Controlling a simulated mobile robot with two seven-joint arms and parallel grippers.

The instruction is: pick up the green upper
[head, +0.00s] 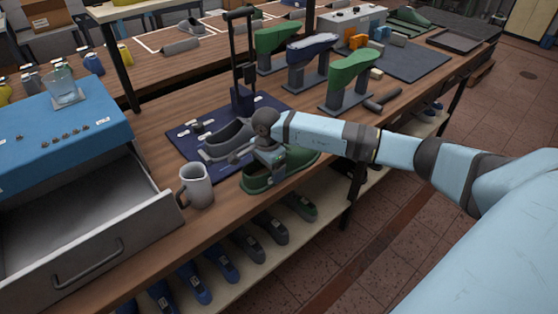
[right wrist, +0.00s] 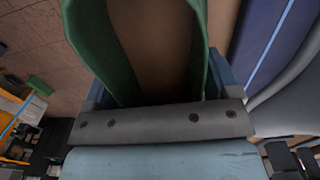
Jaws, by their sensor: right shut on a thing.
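The green upper (head: 258,181) lies on the bench near its front edge, right of a grey mug. It is an open shoe shape. My right gripper (head: 271,165) is over it from above, and the wrist hides its middle. In the right wrist view the green upper (right wrist: 92,50) shows between the fingers, with its green walls around a brown inside. The right gripper (right wrist: 165,95) is shut on it. In the head view I cannot tell whether the upper is clear of the bench top. My left gripper is not in view.
The grey mug (head: 196,186) stands close left of the upper. A grey shoe (head: 228,138) lies on a dark blue mat (head: 184,151) behind. Green lasts on stands (head: 350,70) are at the back. An open drawer (head: 90,240) juts out at left.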

